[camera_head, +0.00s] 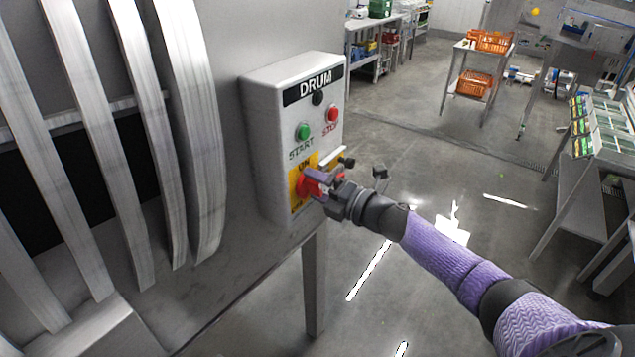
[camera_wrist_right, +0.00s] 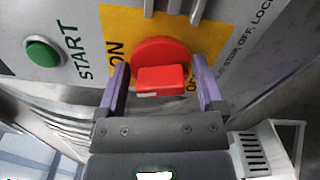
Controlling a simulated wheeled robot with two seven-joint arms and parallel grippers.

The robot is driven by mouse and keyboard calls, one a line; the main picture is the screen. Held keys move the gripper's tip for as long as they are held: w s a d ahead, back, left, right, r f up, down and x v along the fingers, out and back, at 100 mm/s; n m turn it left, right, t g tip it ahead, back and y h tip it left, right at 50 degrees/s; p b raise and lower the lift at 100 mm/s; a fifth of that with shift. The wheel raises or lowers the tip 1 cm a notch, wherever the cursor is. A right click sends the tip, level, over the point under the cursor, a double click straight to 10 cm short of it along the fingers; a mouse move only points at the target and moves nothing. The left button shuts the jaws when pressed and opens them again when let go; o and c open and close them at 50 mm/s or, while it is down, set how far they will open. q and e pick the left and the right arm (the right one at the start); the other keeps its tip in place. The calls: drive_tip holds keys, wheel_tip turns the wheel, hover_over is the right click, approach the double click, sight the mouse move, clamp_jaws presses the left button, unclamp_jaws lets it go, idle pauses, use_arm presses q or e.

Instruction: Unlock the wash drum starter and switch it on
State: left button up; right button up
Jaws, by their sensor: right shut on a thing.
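The grey starter box (camera_head: 262,125) labelled DRUM is fixed to the metal drum frame. It has a green START button (camera_head: 303,131), a red STOP button (camera_head: 333,114) and a yellow plate (camera_head: 294,190) with a red rotary switch (camera_head: 304,188). In the right wrist view, the switch (camera_wrist_right: 160,52) shows its raised red handle between the fingers of my right gripper (camera_wrist_right: 160,80), which is shut on it. ON is printed left of the switch. Grey metal prongs (camera_wrist_right: 172,7) show at the plate's top edge; I cannot tell whether they belong to a lock. My left gripper is out of view.
Curved metal slats (camera_head: 195,120) of the drum stand left of the box, and a frame leg (camera_head: 314,285) is below it. A cart with orange crates (camera_head: 473,84) is at the back. A bench with trays (camera_head: 605,130) is at right. The floor between is open.

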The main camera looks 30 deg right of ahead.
drive_tip(key=shift+m, duration=1)
drive_tip(key=shift+m+p, duration=0.35)
drive_tip(key=shift+m, duration=0.25)
drive_tip(key=shift+f, duration=0.1)
drive_tip(key=o, duration=0.9)
drive_tip(key=v, duration=1)
drive_tip(key=shift+p, duration=0.35)
